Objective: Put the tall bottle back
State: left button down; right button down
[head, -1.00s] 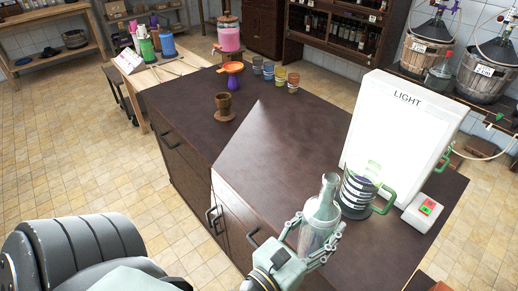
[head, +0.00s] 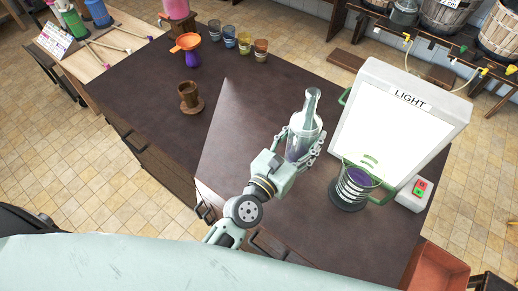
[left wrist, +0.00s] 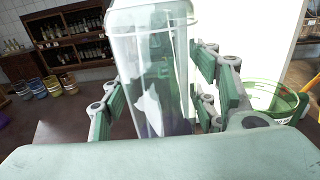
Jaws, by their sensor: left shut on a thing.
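The tall bottle (head: 311,106) is clear glass with a narrow neck and is upright above the dark counter. My left gripper (head: 304,140) is shut around its body. In the left wrist view the bottle (left wrist: 152,70) fills the middle, between the green finger pads of the gripper (left wrist: 160,95). Whether its base touches the counter cannot be told. My right gripper is not in view.
A lit white light box (head: 400,125) stands behind and right of the bottle. A striped glass jug (head: 352,186) with a green handle is close on the right. A wooden cup (head: 189,95), an orange funnel (head: 187,42) and several small glasses (head: 245,43) stand farther back.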

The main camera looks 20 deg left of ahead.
pick_arm(q)
jog(key=w+a+f+b, duration=0.1)
jog(key=a+f+b, duration=0.8)
jog(key=a+b, duration=0.1)
jog(key=shift+w+f+b, duration=0.25)
jog(key=shift+f+b, duration=0.05)
jog(key=shift+f, duration=0.1)
jog(key=c, duration=1.1)
grip_release()
jog(key=shift+f, duration=0.25)
jog(key=o, duration=0.4)
jog(key=shift+o, duration=0.2)
